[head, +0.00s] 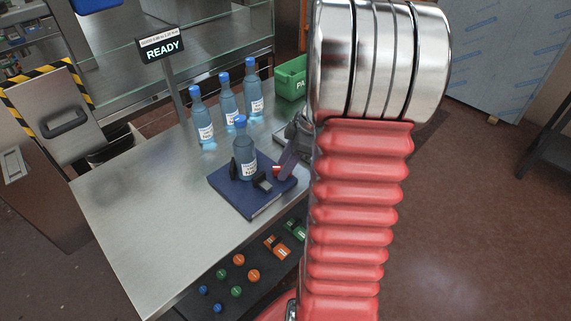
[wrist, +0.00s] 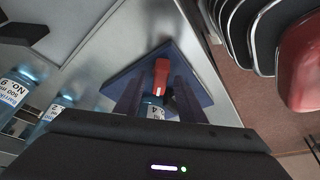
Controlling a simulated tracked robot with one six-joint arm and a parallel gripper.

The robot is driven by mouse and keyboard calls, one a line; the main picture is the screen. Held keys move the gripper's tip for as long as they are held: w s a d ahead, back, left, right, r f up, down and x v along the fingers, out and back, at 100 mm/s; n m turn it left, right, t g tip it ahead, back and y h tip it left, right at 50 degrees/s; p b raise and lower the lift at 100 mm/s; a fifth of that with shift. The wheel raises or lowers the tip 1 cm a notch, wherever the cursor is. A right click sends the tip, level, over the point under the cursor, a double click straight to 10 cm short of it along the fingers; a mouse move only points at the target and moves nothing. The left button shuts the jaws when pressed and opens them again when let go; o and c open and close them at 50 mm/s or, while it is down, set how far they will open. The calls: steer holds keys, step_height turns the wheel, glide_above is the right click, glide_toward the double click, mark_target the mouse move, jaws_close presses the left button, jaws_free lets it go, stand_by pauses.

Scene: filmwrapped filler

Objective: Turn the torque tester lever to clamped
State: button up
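The torque tester has a dark blue base (head: 236,197) on the steel table, with a blue-capped bottle (head: 246,160) standing upright on it between dark jaws. Its red lever (wrist: 161,76) shows in the wrist view, and a small bit of red shows beside my gripper in the head view. My gripper (wrist: 158,90) is open, its dark fingers pointing at the base. The lever lies between the fingers in the picture, with gaps on both sides; I cannot tell if they touch. In the head view my arm hides part of the tester's right side.
Several blue-capped bottles (head: 229,95) stand behind the tester near a glass panel. A sign (head: 163,50) reads READY. A green bin (head: 290,78) stands at the back. A black panel with coloured buttons (head: 239,260) runs along the front. The table's left part is clear.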

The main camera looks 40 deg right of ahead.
steer(key=shift+f, duration=0.1)
steer(key=shift+c, duration=0.2)
jaws_close()
steer(key=shift+d, duration=0.15)
